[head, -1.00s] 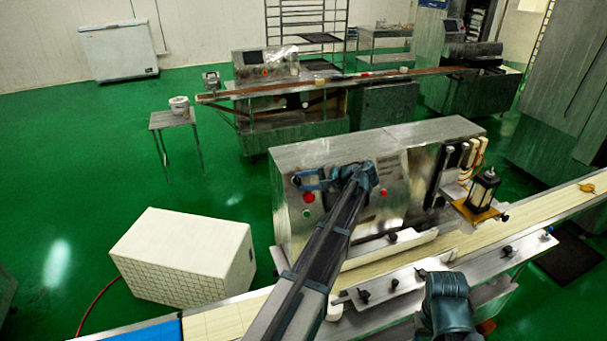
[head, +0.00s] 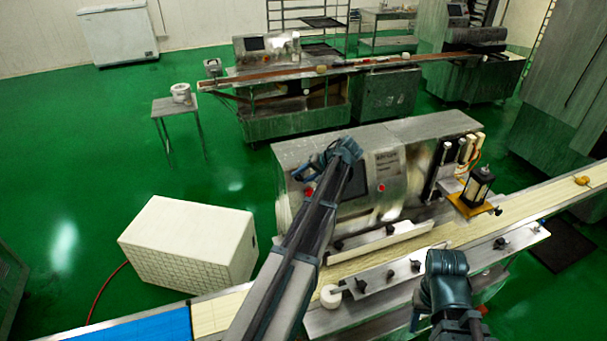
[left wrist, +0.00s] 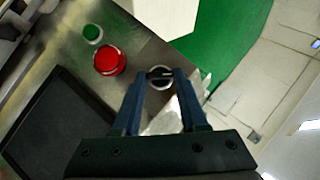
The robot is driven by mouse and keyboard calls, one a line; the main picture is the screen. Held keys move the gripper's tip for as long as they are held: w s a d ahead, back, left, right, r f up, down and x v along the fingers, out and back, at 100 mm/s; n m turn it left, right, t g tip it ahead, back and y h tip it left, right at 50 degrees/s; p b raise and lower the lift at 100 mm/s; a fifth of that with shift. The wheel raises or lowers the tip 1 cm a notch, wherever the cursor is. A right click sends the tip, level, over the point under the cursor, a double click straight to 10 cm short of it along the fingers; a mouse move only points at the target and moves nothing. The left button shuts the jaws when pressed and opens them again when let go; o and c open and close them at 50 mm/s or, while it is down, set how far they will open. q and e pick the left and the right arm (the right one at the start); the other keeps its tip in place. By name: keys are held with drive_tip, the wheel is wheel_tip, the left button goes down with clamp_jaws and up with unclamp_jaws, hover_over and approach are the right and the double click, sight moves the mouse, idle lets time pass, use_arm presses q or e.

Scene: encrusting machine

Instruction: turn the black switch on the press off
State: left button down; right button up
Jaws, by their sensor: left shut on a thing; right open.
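The press (head: 408,185) is the steel machine in the middle of the head view. The black switch (left wrist: 160,75) is a small knob in a silver ring on its panel, seen in the left wrist view. My left gripper (left wrist: 160,72) has its two blue fingers on either side of the knob and is shut on it. In the head view, my left gripper (head: 306,170) is at the upper left of the panel and hides the switch. My right gripper (head: 415,318) is low in the head view, away from the panel, its fingers partly hidden by its own arm.
A red button (left wrist: 109,60) and a green button (left wrist: 92,34) sit close to the switch. A dark screen (left wrist: 55,125) is on the same panel. A conveyor belt (head: 490,222) runs in front of the press, and a white box (head: 185,245) stands at left.

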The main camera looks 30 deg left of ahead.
idle(0.5)
use_arm(q)
drive_tip(key=shift+c, duration=2.2)
unclamp_jaws()
drive_tip(key=p+v, duration=0.9)
drive_tip(key=v, duration=0.3)
drive_tip(key=s+d+f+m+h+b, duration=0.7)
drive_tip(key=s+d+f+b, duration=1.7)
drive_tip(key=s+d+f, duration=0.3)
wheel_tip(320, 180, down, 3)
drive_tip(key=shift+s+d+r+g, duration=0.1)
drive_tip(key=shift+s+d+g, duration=0.15)
drive_tip(key=shift+d+g, duration=0.2)
